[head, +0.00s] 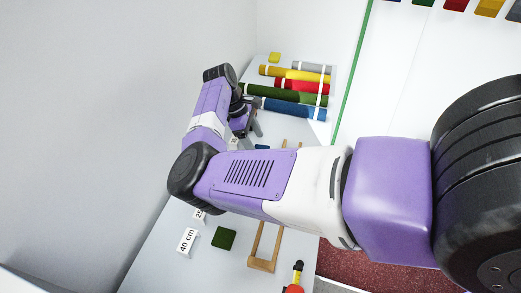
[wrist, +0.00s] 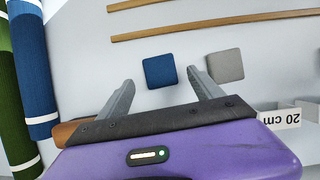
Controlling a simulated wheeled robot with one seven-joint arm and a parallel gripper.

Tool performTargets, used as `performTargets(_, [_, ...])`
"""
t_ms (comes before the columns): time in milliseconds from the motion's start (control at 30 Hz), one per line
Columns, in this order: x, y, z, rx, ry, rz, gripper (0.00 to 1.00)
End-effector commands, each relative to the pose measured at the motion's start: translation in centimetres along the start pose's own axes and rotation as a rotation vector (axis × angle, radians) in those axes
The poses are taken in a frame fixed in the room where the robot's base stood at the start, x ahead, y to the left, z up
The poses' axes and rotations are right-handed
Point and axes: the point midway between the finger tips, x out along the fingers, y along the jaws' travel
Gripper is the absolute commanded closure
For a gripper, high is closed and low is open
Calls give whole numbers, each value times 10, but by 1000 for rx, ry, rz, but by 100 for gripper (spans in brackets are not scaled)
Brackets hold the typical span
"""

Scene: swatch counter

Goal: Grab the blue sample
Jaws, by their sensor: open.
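The blue sample (wrist: 159,71) is a small dark blue square lying on the pale counter in the wrist view. A sliver of blue (head: 262,147) shows beside my arm in the head view. My gripper (wrist: 161,82) is open, its two grey fingers pointing toward the blue sample, one on each side of its near edge. Nothing is held between the fingers. A grey sample (wrist: 226,66) lies just right of the blue one, close to the right fingertip. In the head view my gripper (head: 255,133) is partly hidden by my arm.
Rolled fabrics, including a blue roll (head: 292,109), lie at the counter's far end; the blue roll (wrist: 33,75) is left in the wrist view. A wooden rail (wrist: 200,27), a 20 cm sign (wrist: 281,119), a green sample (head: 224,238) and a 40 cm sign (head: 187,241) are nearby.

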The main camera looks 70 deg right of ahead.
Motion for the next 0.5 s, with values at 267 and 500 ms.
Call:
performTargets(267, [27,-1,0,0,0,-1,25])
performTargets(500, [28,-1,-1,1,0,0,30])
